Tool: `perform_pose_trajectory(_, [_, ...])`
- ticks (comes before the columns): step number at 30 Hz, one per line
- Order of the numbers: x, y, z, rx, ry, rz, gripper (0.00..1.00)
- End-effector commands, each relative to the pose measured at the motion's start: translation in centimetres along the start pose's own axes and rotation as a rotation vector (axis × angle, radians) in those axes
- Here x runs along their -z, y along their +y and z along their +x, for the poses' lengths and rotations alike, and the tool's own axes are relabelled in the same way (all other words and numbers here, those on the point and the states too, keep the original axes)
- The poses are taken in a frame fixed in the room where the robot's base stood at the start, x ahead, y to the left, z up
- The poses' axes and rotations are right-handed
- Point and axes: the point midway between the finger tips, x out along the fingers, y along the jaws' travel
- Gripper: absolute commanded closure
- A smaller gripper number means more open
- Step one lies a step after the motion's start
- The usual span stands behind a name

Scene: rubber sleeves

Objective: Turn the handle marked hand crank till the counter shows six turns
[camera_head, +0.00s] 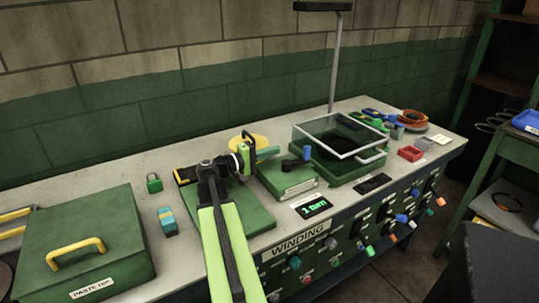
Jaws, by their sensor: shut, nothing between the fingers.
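The crank box (288,183) is a green block on the bench with a small label on its front, too small to read. A dark crank arm (292,164) lies across its top, with an upright blue knob (307,153) at its right end. The counter (312,207) in front of it is lit green and reads "1 turn". My gripper (252,153) is to the left of the crank and above the bench. It is shut and empty, apart from the knob. My forearm hides part of the bench behind it.
An open-topped green case (318,172) with a raised clear lid (338,137) stands right of the crank. A large green box (85,245) with a yellow handle is at left. Knobs and switches line the front panel, labelled WINDING (298,243).

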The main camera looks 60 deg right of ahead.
Motion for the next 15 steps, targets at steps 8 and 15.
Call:
perform_pose_trajectory(8, [0.0, 0.0, 6.2, 0.000, -0.003, 0.000, 1.00])
perform_pose_trajectory(15, [-3.6, 0.0, 6.5, 0.000, 0.000, 0.000, 1.00])
